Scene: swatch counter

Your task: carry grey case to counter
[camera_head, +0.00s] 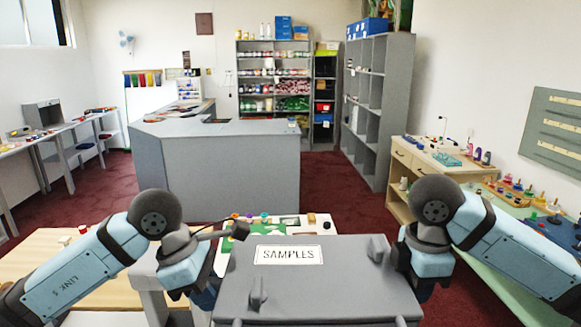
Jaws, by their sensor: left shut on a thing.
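The grey case (330,291) with a white "SAMPLES" label is close in front of me at the bottom centre, its lid shut and facing up. My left gripper (207,297) is at the case's left side, shut on it; its fingertips are mostly hidden. My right gripper (424,290) is at the case's right side; its fingers are hidden, so I cannot tell whether they are shut. The grey counter (229,180) stands ahead, beyond the case and apart from it. Some dark papers lie on its far left part.
A wooden table (40,258) with small coloured items is near me at left, partly behind the case. Shelves (378,110) stand at the back right. A cluttered workbench (403,160) lines the right wall. Red carpet (335,190) is clear right of the counter.

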